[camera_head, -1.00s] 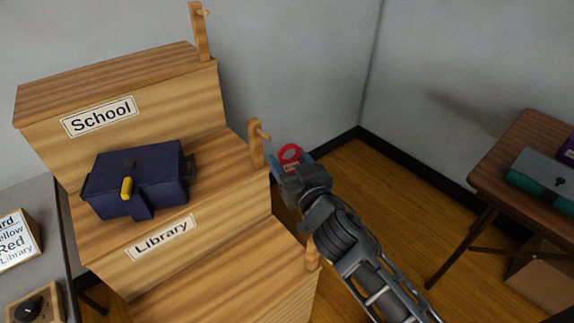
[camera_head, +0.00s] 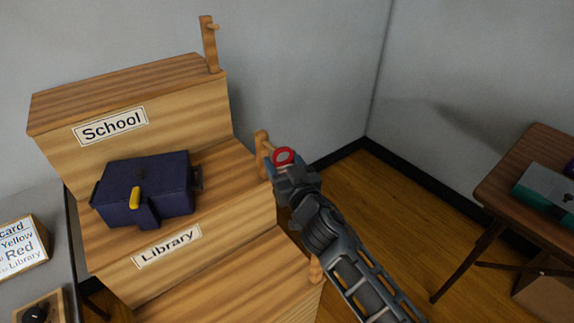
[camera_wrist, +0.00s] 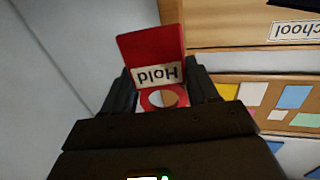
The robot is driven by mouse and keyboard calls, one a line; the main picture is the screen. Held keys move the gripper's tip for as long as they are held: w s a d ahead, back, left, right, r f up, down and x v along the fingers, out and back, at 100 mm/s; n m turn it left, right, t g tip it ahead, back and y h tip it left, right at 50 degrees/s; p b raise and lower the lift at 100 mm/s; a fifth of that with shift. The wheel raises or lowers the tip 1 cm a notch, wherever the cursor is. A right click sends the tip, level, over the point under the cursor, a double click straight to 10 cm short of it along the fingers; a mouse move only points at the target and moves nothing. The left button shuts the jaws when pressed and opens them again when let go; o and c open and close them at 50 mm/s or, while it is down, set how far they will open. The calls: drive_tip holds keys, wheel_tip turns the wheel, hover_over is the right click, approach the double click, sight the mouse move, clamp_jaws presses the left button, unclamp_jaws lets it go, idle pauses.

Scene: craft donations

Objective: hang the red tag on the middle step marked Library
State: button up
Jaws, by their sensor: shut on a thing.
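A wooden post with a peg (camera_head: 262,150) stands at that step's right end. The tag's ring is close beside this peg; I cannot tell whether they touch. A dark blue box with a yellow latch (camera_head: 147,190) sits on the middle step.
The top step with the "School" sign (camera_head: 111,125) has its own peg post (camera_head: 210,45). A lower peg post (camera_head: 315,270) is partly hidden by my arm. A card sign (camera_head: 18,248) stands at left. A brown table (camera_head: 500,180) is at right.

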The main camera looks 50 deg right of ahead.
sight(278, 170)
drive_tip(key=shift+w+d+f+b, duration=0.2)
drive_tip(key=shift+w+d, duration=0.05)
drive_tip(key=shift+w, duration=0.65)
drive_tip(key=shift+w+d+f+b, duration=0.15)
drive_tip(key=shift+w+d, duration=0.1)
drive_tip(key=shift+w, duration=0.6)
drive_tip(key=shift+w+d+f+b, duration=0.2)
drive_tip(key=shift+w+d, duration=0.05)
drive_tip(key=shift+w, duration=0.65)
drive_tip(key=o, duration=1.1)
drive_tip(key=shift+s+a+f, duration=0.15)
drive_tip(key=shift+s+a, duration=0.1)
drive_tip(key=shift+s, duration=0.1)
drive_tip(key=shift+b+v, duration=1.25)
drive_tip(key=shift+v, duration=2.2)
